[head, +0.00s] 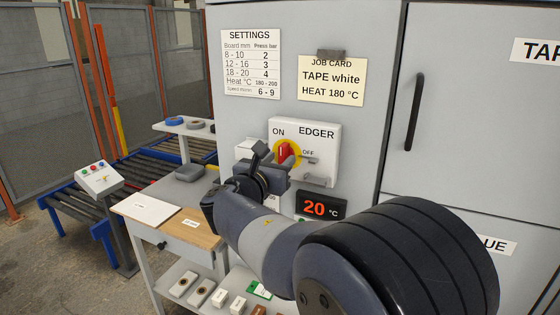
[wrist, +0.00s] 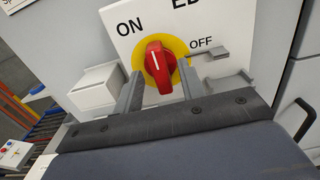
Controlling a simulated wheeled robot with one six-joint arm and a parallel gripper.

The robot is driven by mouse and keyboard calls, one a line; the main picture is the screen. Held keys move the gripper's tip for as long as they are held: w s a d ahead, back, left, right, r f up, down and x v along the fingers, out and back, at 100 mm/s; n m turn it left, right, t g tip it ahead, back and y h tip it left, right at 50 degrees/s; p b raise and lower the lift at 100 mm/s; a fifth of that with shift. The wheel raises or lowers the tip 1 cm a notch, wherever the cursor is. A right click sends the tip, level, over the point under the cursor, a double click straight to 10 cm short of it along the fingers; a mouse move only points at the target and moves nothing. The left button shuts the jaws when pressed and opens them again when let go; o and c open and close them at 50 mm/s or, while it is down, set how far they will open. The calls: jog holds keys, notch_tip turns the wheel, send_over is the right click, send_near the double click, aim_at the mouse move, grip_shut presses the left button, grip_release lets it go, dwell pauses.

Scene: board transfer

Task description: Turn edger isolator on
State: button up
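The edger isolator is a red knob (wrist: 158,68) on a yellow disc, on a white panel (head: 325,138) lettered EDGER. In the wrist view, ON is at the knob's upper left and OFF at its right. The knob's white mark points nearly straight up in that view, between the two labels. My gripper (wrist: 159,70) is open, with one finger on each side of the knob in the picture. Small gaps show between knob and fingers; I cannot tell how deep the fingertips reach. The gripper also shows in the head view (head: 270,158), partly in front of the panel.
A grey bracket (wrist: 208,54) sticks out beside OFF. A white box (wrist: 98,90) is left of the panel. Below it, a display (head: 320,206) reads 20 °C. A job card (head: 332,80) hangs above. A bench (head: 168,238) and roller conveyor (head: 140,175) stand at left.

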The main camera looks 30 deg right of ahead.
jog(key=b+v, duration=0.1)
jog(key=v, duration=0.8)
jog(key=shift+s+a+b, duration=0.25)
jog(key=shift+b, duration=0.1)
jog(key=p+x, duration=0.2)
jog(key=x, duration=0.9)
jog(key=shift+a, duration=0.1)
